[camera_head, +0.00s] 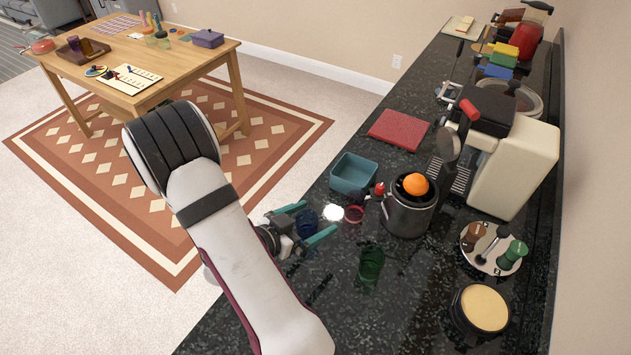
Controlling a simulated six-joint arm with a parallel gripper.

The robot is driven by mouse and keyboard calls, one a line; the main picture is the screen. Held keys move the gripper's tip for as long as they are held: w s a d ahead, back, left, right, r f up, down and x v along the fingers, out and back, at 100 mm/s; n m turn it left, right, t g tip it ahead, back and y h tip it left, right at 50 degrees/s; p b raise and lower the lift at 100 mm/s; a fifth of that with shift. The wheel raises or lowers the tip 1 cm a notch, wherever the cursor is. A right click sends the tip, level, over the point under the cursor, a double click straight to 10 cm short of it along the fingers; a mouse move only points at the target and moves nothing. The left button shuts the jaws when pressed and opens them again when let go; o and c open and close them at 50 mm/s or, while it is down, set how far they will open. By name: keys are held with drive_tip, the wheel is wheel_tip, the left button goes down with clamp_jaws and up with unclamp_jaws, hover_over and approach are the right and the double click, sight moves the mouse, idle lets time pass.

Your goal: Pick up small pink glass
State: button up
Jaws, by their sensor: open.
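A small pink glass (354,215) stands on the dark speckled counter (335,275), just left of the metal juicer. My gripper (318,218) is open, its two teal fingers spread and pointing right toward the pink glass. The pink glass is beyond the fingertips, with a gap between. A dark blue glass (307,222) appears between or just behind the fingers; I cannot tell its exact depth. The jaws hold nothing that I can see.
A green glass (371,262) stands nearer on the counter. A metal juicer (408,217) with an orange half is right of the pink glass. A teal bin (354,173) lies behind it. A round tray (490,262) with handled tools and a cream espresso machine (512,165) are farther right.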

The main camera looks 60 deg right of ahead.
drive_tip(key=x, duration=1)
drive_tip(key=shift+s+d, duration=0.25)
drive_tip(key=shift+s, duration=0.05)
drive_tip(key=x, duration=0.5)
drive_tip(key=shift+s, duration=0.35)
drive_tip(key=shift+a, duration=0.1)
clamp_jaws()
drive_tip(key=shift+r, duration=0.5)
drive_tip(key=s+a, duration=0.1)
drive_tip(key=a, duration=0.1)
drive_tip(key=s+a, duration=0.1)
drive_tip(key=a, duration=0.4)
drive_tip(key=shift+s+a, duration=0.2)
drive_tip(key=shift+s, duration=0.2)
wheel_tip(320, 180, up, 14)
drive_tip(key=n+t, duration=0.2)
approach(361, 209)
drive_tip(key=x, duration=0.5)
drive_tip(key=shift+s+d+f, duration=0.1)
drive_tip(key=shift+f, duration=0.15)
drive_tip(key=d, duration=0.4)
drive_tip(key=shift+s+d+f, duration=0.1)
drive_tip(key=shift+f, duration=0.6)
